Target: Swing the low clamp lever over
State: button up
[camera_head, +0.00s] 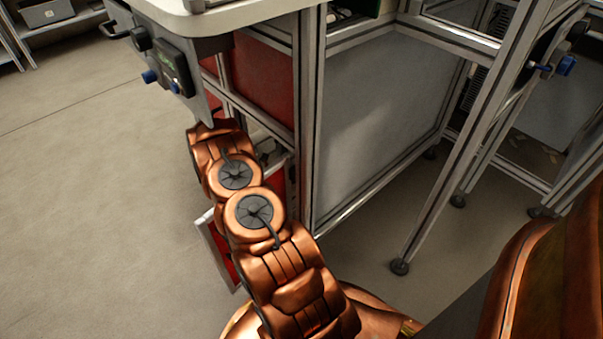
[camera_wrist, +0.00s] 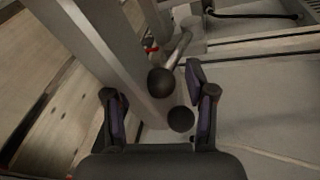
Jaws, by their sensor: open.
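In the wrist view, a metal lever rod ends in a round black knob (camera_wrist: 161,81), which I take for the low clamp lever. The rod (camera_wrist: 179,48) slants up and right from the knob. A second black ball (camera_wrist: 181,119) shows just below and right of it; I cannot tell whether it belongs to the same clamp. My gripper (camera_wrist: 152,90) is open, with one dark finger on each side of the picture and the knob between them in view. I cannot tell the depth or any contact. In the head view my arm hides the gripper and the lever.
A grey post (camera_wrist: 95,45) runs diagonally beside the knob. In the head view, an aluminium frame with a grey panel (camera_head: 375,120) stands right of my arm. A control box (camera_head: 165,62) hangs under the worktop (camera_head: 220,14). Floor (camera_head: 95,190) at left is clear.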

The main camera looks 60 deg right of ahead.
grip_shut()
dwell(0.3)
jog(key=shift+f, duration=0.1)
jog(key=shift+d+f, duration=0.2)
jog(key=shift+f, duration=0.35)
jog(key=shift+s+d+f+p, duration=0.2)
jog(key=shift+d+f+p, duration=0.05)
jog(key=shift+f+p, duration=0.05)
jog(key=shift+a+f, duration=0.1)
grip_release()
